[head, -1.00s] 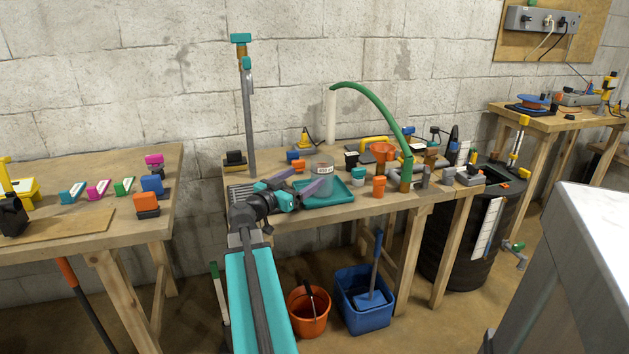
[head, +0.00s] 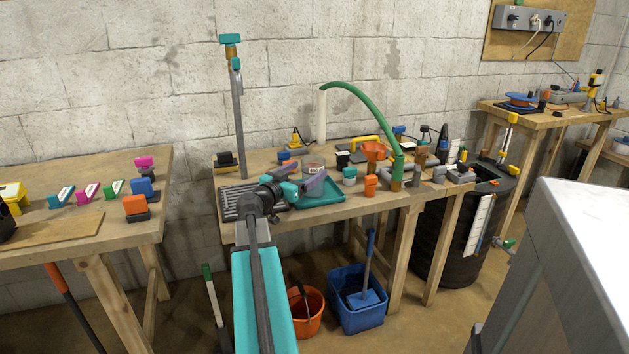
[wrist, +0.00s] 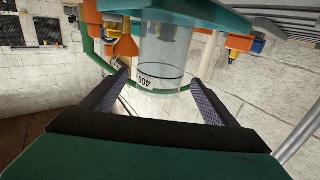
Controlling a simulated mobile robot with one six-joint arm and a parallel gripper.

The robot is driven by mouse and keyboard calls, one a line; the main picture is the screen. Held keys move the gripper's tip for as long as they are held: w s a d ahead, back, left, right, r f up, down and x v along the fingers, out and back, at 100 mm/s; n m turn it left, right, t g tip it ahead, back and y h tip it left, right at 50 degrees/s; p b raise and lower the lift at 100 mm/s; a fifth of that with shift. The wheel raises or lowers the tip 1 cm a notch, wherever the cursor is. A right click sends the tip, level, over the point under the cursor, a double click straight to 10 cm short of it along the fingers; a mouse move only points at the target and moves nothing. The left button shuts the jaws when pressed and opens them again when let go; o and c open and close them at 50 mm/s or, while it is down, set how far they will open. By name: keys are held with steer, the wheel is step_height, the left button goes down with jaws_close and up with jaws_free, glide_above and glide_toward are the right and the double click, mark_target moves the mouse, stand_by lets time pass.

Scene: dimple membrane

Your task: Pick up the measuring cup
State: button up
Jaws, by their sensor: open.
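The measuring cup (head: 313,166) is a clear cup standing at the teal tray (head: 325,196) on the middle bench. In the wrist view the cup (wrist: 163,48) shows inverted, with dark rings and a "400" mark. My gripper (wrist: 160,80) is open and empty, with one finger on each side of the cup's near part. I cannot tell whether either finger touches it. In the head view my gripper (head: 300,176) reaches in from the front left, and its near finger hides the cup's lower part.
An orange funnel (head: 374,151) and a white jar with a teal lid (head: 349,176) stand to the right. A green hose (head: 372,110) arches behind. A grey standpipe (head: 238,120) rises at the left beside a dark grate (head: 232,203). Buckets sit below the bench.

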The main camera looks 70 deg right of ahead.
mark_target(319, 162)
steer(key=shift+x, duration=1.4)
steer(key=shift+d, duration=0.15)
steer(key=shift+x, duration=2.45)
steer(key=c, duration=1.5)
